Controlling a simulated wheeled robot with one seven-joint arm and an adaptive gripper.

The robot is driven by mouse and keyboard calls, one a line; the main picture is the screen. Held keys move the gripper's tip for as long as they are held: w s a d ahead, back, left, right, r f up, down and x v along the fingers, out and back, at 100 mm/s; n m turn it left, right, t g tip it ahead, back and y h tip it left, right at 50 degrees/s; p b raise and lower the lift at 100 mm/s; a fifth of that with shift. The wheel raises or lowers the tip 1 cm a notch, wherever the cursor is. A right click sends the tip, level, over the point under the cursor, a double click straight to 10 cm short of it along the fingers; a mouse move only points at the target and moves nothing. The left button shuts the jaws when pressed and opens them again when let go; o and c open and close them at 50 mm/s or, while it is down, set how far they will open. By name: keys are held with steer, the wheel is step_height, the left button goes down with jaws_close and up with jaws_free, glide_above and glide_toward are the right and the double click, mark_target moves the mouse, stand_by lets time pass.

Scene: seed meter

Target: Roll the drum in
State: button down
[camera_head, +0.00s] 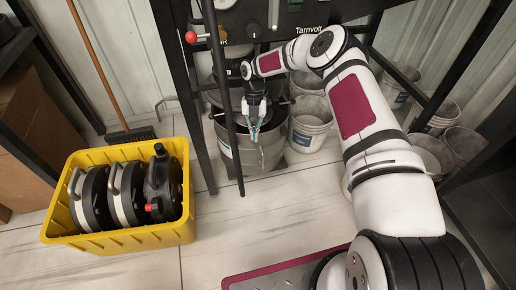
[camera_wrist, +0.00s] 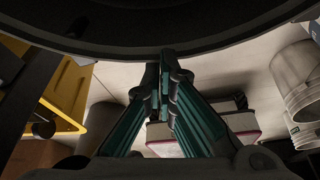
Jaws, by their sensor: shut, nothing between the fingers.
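My gripper (camera_head: 253,130) is shut and empty, pointing down at the front of the machine, just in front of or over a grey metal bucket (camera_head: 270,158). In the wrist view the teal fingertips (camera_wrist: 164,72) are together, just below a large dark curved rim (camera_wrist: 150,48); I cannot tell whether they touch it. A dark rounded housing (camera_head: 222,88) sits above the bucket, partly hidden by a black upright bar and my gripper. Several black and silver round drum-like units (camera_head: 128,195) stand in a yellow crate (camera_head: 120,238). I cannot tell which thing is the task's drum.
The black machine frame (camera_head: 180,90) carries a red-knobbed lever (camera_head: 191,37). White buckets (camera_head: 308,125) stand right of and behind the grey one. A broom (camera_head: 130,134) leans behind the crate. Pale floor (camera_head: 225,225) is clear between crate and my base.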

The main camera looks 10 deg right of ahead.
steer(key=shift+w+b, duration=0.8)
steer(key=shift+w, duration=1.4)
